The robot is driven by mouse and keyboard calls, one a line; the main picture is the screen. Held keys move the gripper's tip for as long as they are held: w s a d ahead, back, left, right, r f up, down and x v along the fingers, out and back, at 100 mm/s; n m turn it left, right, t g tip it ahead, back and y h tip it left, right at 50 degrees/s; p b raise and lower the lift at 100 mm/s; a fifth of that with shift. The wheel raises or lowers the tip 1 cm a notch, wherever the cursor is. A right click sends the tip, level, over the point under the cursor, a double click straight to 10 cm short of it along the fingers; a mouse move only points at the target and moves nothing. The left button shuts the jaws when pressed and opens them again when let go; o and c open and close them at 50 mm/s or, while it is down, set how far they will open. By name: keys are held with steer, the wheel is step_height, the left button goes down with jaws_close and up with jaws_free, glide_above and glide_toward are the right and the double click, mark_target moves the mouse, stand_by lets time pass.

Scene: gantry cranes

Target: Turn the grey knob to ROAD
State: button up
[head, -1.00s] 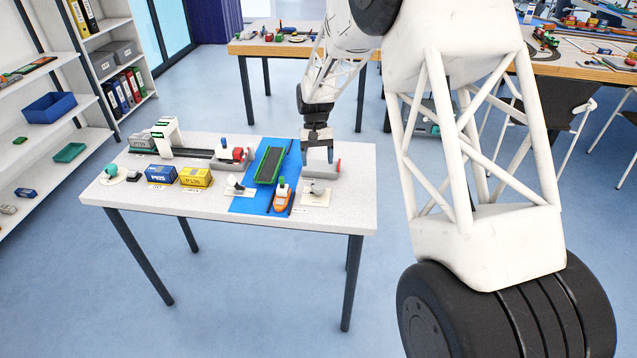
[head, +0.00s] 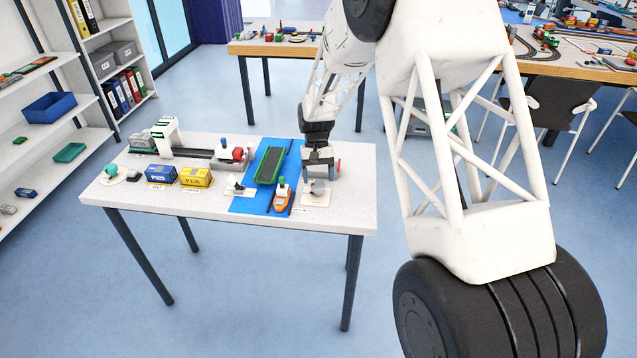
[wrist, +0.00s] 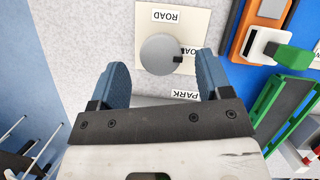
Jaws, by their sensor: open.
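The grey knob (wrist: 160,54) is a round disc on a cream plate (wrist: 145,18), and it also shows in the head view (head: 318,187). A dark mark on its right side, in the wrist view, points at a label partly hidden by a finger. The ROAD label (wrist: 166,16) is above the knob and the PARK label (wrist: 185,95) is below it to the right. My gripper (wrist: 161,74) is open, its two blue fingers apart on either side of the knob's lower part. In the head view my gripper (head: 318,166) is just above the plate. I cannot tell whether it touches the knob.
An orange boat (head: 282,197) and a green-framed barge (head: 270,165) lie on the blue strip left of the knob. A grey crane part with a red end (head: 334,168) stands close behind. Blue (head: 160,174) and yellow (head: 195,178) containers stand further left.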

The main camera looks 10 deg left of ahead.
steer(key=shift+x, duration=1.2)
steer(key=c, duration=0.9)
